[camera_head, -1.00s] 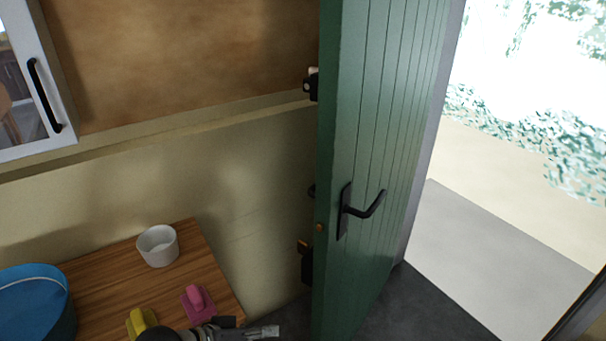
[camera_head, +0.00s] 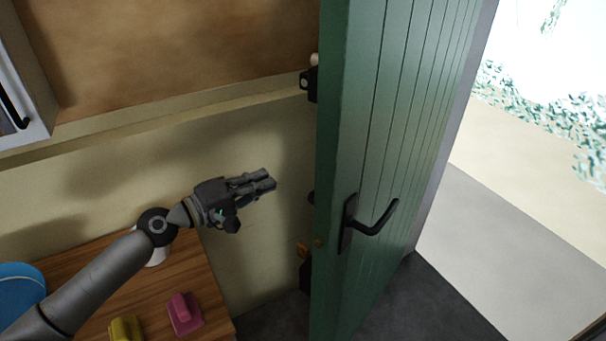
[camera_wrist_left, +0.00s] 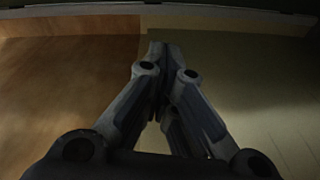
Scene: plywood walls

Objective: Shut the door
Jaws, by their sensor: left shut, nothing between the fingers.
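The green plank door (camera_head: 415,110) stands open in the middle of the head view, its free edge toward me. A black lever handle (camera_head: 370,226) is on its right-hand face. My left gripper (camera_head: 270,182) is shut and empty, raised left of the door's edge and apart from it in the picture. The left wrist view shows its closed fingers (camera_wrist_left: 160,60) with nothing between them. My right gripper is in neither view.
A wooden counter (camera_head: 205,270) at lower left bears a pink object (camera_head: 184,313), a yellow object (camera_head: 126,329), a blue container (camera_head: 20,290) and a white cup partly hidden by my arm. The bright doorway opens at right over dark floor (camera_head: 440,300).

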